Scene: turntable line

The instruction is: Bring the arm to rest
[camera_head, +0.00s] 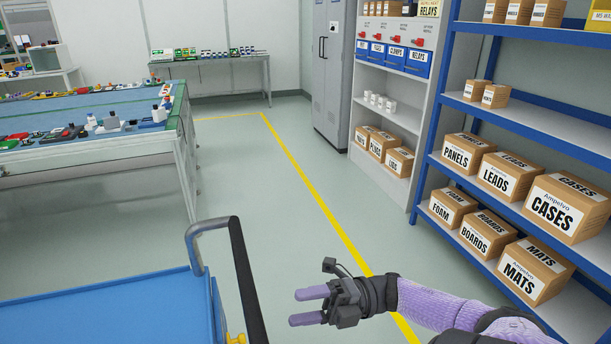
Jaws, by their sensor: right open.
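My right gripper (309,306) is in the lower middle of the head view, its arm coming in from the lower right. Its two purple fingers point left and stand apart, with nothing between them. It hangs over the floor, to the right of the blue cart and its dark handle, apart from both. My left gripper is not in view.
A blue cart (110,318) with a dark handle bar (243,280) stands at the lower left. Blue shelving (432,150) with labelled boxes is on the right. A work table (85,160) carries small parts. The floor (240,190) with a yellow line is clear between them.

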